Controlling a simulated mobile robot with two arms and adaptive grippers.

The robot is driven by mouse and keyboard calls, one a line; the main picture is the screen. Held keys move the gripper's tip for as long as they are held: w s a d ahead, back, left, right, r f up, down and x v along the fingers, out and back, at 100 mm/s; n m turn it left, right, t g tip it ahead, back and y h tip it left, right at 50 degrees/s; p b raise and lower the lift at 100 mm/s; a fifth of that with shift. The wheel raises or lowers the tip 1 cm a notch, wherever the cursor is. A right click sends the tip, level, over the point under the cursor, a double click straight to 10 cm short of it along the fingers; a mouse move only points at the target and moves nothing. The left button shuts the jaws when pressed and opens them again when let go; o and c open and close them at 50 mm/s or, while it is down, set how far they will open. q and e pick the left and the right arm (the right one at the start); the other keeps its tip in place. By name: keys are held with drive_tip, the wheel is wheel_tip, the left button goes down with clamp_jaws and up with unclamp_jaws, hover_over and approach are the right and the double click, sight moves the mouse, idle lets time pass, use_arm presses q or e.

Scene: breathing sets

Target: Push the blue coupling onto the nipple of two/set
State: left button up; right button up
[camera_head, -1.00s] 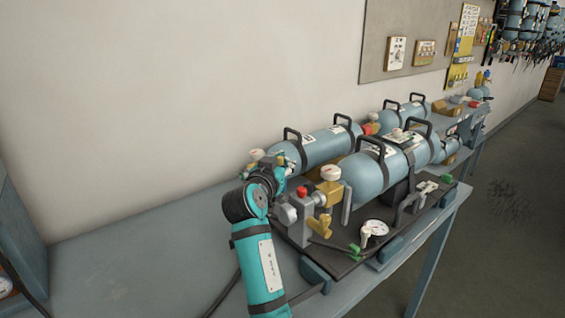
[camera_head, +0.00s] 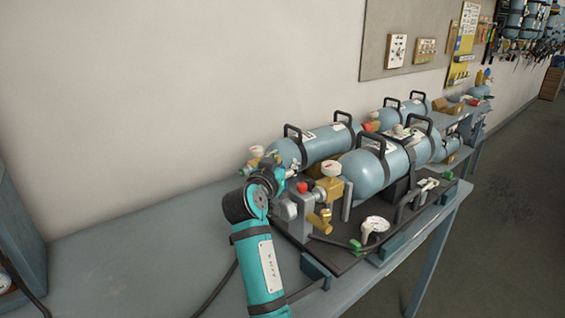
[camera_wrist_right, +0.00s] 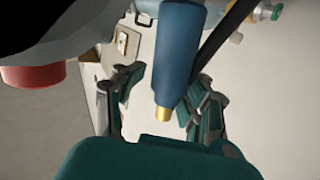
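The blue coupling (camera_wrist_right: 180,50), with a brass tip, shows in the wrist view between the two fingers of my right gripper (camera_wrist_right: 162,92). A gap shows on its left side; the right finger is very close to it. In the head view my right gripper (camera_head: 272,172) is at the left end of the breathing sets, beside a grey block with a red knob (camera_head: 302,188) and brass valve parts (camera_head: 327,190). I cannot make out the nipple or which set is set two. My left gripper is not in view.
Blue cylinders (camera_head: 365,172) with black handles lie on a dark board (camera_head: 345,260) on the grey bench (camera_head: 130,260). The bench is clear at the left. The wall stands behind.

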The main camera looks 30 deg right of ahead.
drive_tip(key=shift+r, duration=0.2)
wheel_tip(320, 180, up, 9)
drive_tip(key=shift+r, duration=0.2)
idle(0.4)
